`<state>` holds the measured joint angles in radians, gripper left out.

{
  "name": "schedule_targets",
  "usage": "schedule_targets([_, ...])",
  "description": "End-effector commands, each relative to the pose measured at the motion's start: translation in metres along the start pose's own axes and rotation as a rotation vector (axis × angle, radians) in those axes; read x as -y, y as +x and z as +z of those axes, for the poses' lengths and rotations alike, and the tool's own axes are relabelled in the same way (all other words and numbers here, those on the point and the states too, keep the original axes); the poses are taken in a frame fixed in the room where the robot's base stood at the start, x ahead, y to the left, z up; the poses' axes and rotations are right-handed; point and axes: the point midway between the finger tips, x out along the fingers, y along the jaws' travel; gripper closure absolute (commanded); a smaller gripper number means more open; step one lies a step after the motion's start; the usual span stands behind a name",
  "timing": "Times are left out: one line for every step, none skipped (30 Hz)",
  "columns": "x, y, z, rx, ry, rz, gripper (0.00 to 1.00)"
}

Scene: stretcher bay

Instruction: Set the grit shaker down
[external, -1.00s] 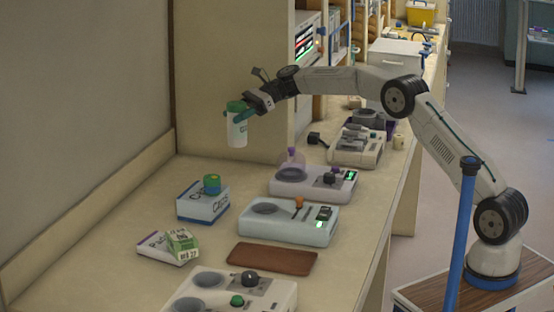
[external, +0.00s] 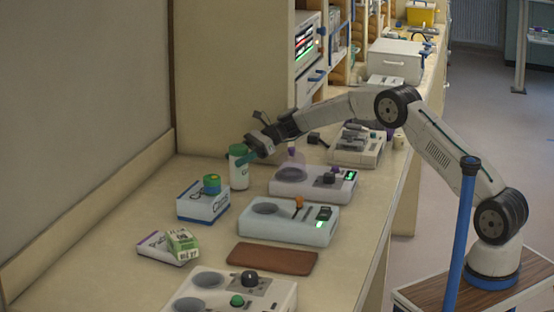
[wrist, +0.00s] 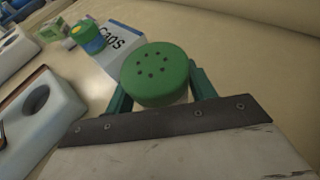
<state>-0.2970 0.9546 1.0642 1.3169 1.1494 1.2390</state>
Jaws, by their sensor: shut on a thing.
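The grit shaker (external: 239,172) is a white cylinder with a green lid. In the external view it stands upright at the bench's back, its base at the bench surface; whether it bears weight there I cannot tell. My gripper (external: 246,160) reaches it from the right and is shut on its upper part. In the wrist view the shaker's green holed lid (wrist: 155,73) sits between the two teal fingers of my gripper (wrist: 160,92); most of its white body is hidden below the lid.
A blue-and-white box (external: 203,205) with a green-and-blue round item (external: 212,184) on top is nearest, to the front left. White devices with round plates (external: 290,221) line the right. A brown pad (external: 272,258) and small cartons (external: 168,246) lie in front.

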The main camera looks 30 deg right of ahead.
Motion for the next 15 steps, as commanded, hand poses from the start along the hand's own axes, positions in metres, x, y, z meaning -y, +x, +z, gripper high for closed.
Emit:
schedule_targets([0.0002,0.0011,-0.0023,0.001,-0.001,-0.001,0.77])
schedule_targets([0.0002,0.0015,-0.0032,0.002,-0.001,-0.001,0.77])
schedule_targets([0.0003,0.0015,-0.0033,0.002,-0.002,-0.001,0.77])
schedule_targets([0.0003,0.0014,-0.003,0.002,-0.003,-0.001,0.77])
schedule_targets([0.0003,0.0014,-0.0029,0.002,-0.003,-0.001,0.77])
schedule_targets([0.0003,0.0014,-0.0029,0.002,-0.002,-0.001,0.77])
schedule_targets([0.0003,0.0014,-0.003,0.002,-0.002,-0.001,0.77])
schedule_targets([0.0003,0.0014,-0.003,0.002,-0.002,-0.001,0.77])
schedule_targets([0.0003,0.0016,-0.0035,0.002,-0.002,-0.001,0.77])
schedule_targets([0.0003,0.0019,-0.0042,0.002,-0.002,-0.001,0.77])
schedule_targets([0.0002,0.0023,-0.0051,0.002,-0.002,-0.001,0.77])
schedule_targets([0.0003,0.0028,-0.0064,0.002,-0.002,-0.001,0.77])
schedule_targets([0.0002,0.003,-0.0069,0.001,-0.001,-0.001,0.39])
schedule_targets([0.0002,0.0029,-0.0068,0.001,-0.001,-0.001,0.31])
schedule_targets([0.0002,0.0029,-0.0067,0.001,-0.001,-0.001,0.23])
